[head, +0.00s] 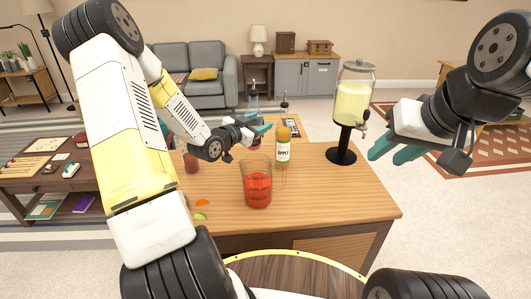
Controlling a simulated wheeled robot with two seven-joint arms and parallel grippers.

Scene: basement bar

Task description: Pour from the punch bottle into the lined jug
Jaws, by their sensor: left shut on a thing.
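The lined jug (257,188) is clear, stands upright near the table's front and holds red liquid with marks on its wall. My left gripper (262,129) is beyond the jug, shut on what looks like the punch bottle. That bottle is mostly hidden by the gripper; a little red shows just below the fingers. It looks about upright and is apart from the jug. My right gripper (393,150) is open and empty, in the air right of the table.
A bottle labelled apple (283,150) stands behind the jug, close to my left gripper. A drink dispenser (353,100) on a black stand is at the table's back right. Fruit pieces (200,216) lie left of the jug. The wooden table (335,205) is clear at the front right.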

